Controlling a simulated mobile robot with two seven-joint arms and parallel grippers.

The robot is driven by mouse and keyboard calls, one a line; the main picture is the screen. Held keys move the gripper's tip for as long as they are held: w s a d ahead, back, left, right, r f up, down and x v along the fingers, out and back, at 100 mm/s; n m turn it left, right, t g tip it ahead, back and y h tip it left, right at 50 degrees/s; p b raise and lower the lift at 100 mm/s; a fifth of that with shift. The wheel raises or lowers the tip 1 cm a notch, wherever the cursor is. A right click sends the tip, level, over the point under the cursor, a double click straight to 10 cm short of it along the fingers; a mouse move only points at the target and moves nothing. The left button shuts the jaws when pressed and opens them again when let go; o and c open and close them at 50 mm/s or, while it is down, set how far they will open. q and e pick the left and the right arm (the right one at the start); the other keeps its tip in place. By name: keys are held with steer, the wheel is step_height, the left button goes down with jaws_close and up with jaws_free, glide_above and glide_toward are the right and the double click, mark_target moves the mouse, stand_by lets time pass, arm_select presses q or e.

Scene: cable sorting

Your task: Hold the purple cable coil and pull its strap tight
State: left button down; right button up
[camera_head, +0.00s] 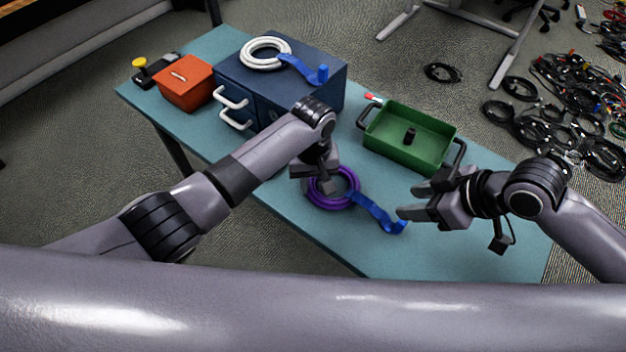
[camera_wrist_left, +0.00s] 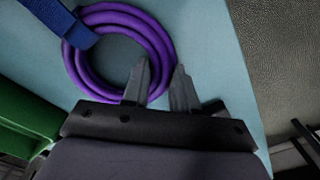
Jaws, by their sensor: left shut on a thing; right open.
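The purple cable coil (camera_head: 334,202) lies on the teal table in front of the green tray. Its blue strap (camera_head: 378,213) runs from the coil's right side and trails over the table. My left gripper (camera_head: 318,188) is over the coil's left part, shut on the coil's ring. In the left wrist view the coil (camera_wrist_left: 84,66) passes at the left gripper's fingertips (camera_wrist_left: 160,85), and the strap (camera_wrist_left: 60,25) crosses its far side. My right gripper (camera_head: 408,200) is open and empty, just right of the strap's loose end and apart from it.
The green tray (camera_head: 432,162) with a small black item stands behind the coil. A blue drawer box (camera_head: 320,92) carries a white cable coil (camera_head: 265,66) with a blue strap. An orange box (camera_head: 186,95) is further left. The table (camera_head: 430,262) is clear in front. Several cables lie on the floor.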

arm_select(q)
steer(key=c, duration=0.8)
jaws_free()
steer(key=shift+r, duration=0.15)
step_height(320, 180, up, 12)
steer(key=shift+s+f, duration=0.1)
steer(key=shift+f, duration=0.1)
